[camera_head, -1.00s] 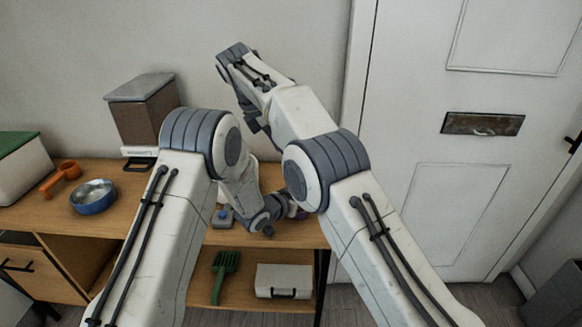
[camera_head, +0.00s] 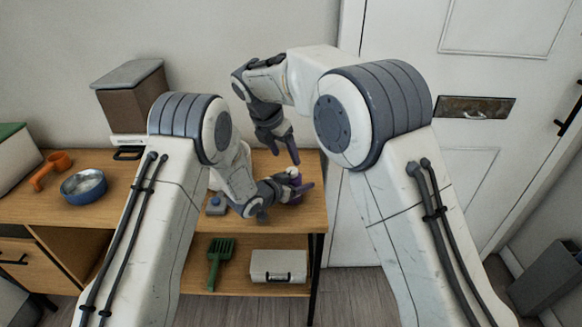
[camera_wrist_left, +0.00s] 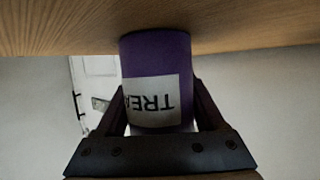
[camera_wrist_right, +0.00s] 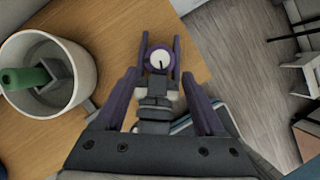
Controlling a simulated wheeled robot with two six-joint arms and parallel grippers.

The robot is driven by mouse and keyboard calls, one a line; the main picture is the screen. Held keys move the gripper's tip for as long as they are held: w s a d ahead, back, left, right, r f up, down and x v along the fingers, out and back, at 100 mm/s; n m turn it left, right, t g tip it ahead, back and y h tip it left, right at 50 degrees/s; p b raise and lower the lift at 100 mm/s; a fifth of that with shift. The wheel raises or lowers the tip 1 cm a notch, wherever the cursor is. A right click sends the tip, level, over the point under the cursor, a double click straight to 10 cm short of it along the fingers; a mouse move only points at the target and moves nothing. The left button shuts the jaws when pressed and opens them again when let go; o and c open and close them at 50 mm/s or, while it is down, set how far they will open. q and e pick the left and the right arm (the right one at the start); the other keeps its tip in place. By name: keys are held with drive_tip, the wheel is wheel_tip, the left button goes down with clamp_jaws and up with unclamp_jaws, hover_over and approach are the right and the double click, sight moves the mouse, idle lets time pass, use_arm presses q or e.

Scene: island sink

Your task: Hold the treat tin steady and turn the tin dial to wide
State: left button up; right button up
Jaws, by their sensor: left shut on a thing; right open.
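The treat tin (camera_wrist_left: 157,58) is a purple cylinder with a white label, partly readable as "TREA". It appears upside down in the left wrist view, against the wooden top. My left gripper (camera_head: 297,190) is shut on the tin (camera_head: 296,181), with fingers on both sides. A round white dial (camera_wrist_right: 159,61) with a dark pointer line tops the tin, between the left fingers in the right wrist view. The pointer runs toward the bottom of that picture. My right gripper (camera_head: 293,158) is open and empty above the dial. I cannot read any dial markings.
A white pot (camera_wrist_right: 48,70) with a green thing inside stands near the tin. A small grey box with a blue button (camera_head: 216,205) sits left of my left gripper. A blue bowl (camera_head: 83,187), orange scoop (camera_head: 52,167) and brown bin (camera_head: 131,100) are farther left.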

sight(291, 170)
drive_tip(key=x, duration=0.6)
drive_tip(key=shift+w+d+f, duration=0.1)
drive_tip(key=shift+d+f, duration=0.05)
drive_tip(key=shift+f, duration=0.15)
clamp_jaws()
